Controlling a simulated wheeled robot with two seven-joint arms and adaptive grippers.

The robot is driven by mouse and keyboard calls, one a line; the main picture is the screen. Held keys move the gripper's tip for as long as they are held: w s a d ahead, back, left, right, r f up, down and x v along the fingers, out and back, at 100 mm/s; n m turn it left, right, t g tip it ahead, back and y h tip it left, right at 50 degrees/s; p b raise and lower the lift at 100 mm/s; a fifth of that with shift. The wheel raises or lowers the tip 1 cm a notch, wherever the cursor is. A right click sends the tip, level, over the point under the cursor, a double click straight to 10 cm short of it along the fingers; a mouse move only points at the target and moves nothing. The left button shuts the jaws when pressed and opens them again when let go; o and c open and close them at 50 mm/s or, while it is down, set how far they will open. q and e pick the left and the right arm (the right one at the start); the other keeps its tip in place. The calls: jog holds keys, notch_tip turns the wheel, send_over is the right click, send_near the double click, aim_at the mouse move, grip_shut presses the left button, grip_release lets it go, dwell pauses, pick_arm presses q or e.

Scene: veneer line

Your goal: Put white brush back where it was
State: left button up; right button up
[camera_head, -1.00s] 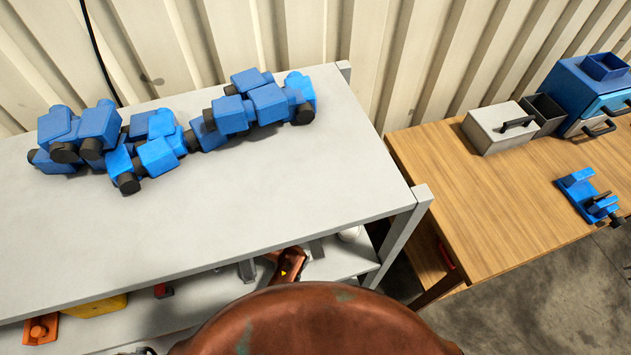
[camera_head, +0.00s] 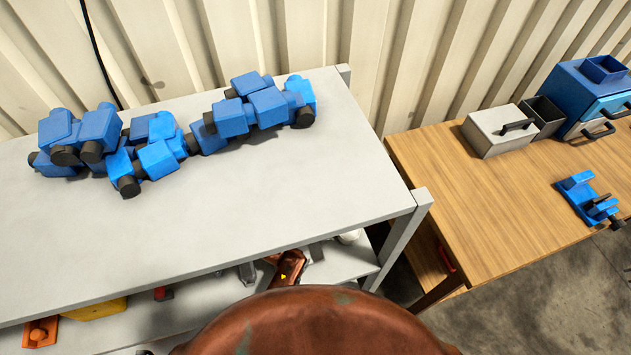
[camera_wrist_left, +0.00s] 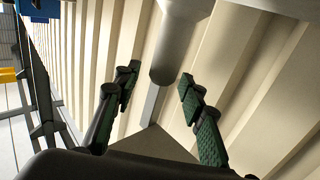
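No thing can be clearly made out as the white brush. In the left wrist view a pale grey-white rounded cylinder (camera_wrist_left: 176,50) comes down from the top edge, beyond and between my left fingertips; I cannot tell whether it is the brush. My left gripper (camera_wrist_left: 160,84) is open, its two dark fingers with green pads standing apart with nothing gripped between them. In the head view a small white object (camera_head: 349,237), partly hidden by the upper shelf, shows on the lower shelf. My right gripper is not in view.
Several blue blocky parts with black ends (camera_head: 157,158) lie along the back of the grey upper shelf (camera_head: 250,200); its front is clear. A wooden table (camera_head: 480,215) at right holds a grey box (camera_head: 492,135), a blue machine (camera_head: 585,95) and a blue clamp-like tool (camera_head: 585,195).

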pick_arm(q)
jog(key=v, duration=1.2)
jog(key=shift+w, duration=0.1)
